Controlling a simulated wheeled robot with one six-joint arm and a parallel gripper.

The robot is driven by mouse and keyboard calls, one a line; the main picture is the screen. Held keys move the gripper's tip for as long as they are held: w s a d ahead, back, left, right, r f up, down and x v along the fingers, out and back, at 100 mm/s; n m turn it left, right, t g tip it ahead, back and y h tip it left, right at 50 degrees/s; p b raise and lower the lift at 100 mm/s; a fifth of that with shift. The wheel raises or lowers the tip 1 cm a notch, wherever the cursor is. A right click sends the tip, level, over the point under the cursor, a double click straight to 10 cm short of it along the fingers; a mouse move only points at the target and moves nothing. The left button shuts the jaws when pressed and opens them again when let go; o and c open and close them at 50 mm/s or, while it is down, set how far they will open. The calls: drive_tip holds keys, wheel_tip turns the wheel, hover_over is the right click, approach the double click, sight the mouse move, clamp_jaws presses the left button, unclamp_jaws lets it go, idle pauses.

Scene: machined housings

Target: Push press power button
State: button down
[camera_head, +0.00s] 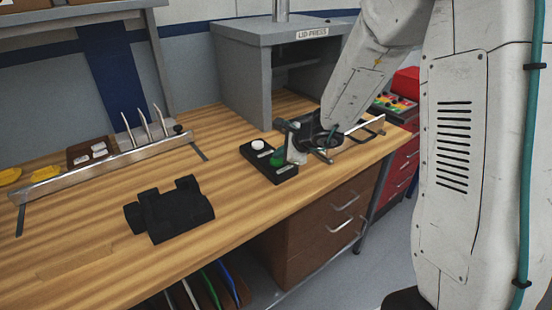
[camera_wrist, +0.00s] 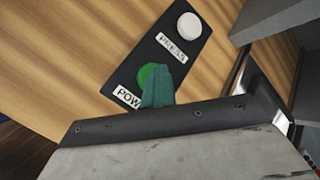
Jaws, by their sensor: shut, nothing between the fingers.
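A black button box (camera_head: 262,165) lies on the wooden bench in front of the lid press. It bears a white button (camera_head: 258,144) and a green button (camera_head: 277,159). In the wrist view the white button (camera_wrist: 188,25) is beside a label reading "PRESS". The green button (camera_wrist: 148,74) is beside a label partly reading "POW" (camera_wrist: 127,97); the rest of that label is hidden. My gripper (camera_wrist: 158,82) is shut and empty, its teal fingertips over the green button and covering part of it. I cannot tell whether they touch. In the head view my gripper (camera_head: 296,140) is at the box's right end.
The grey lid press (camera_head: 240,75) stands behind the box. A black housing (camera_head: 175,210) lies on the bench to the left. A red cabinet (camera_head: 402,155) is beyond the bench's right end.

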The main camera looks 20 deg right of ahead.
sight(280, 161)
drive_tip(key=shift+r, duration=3.05)
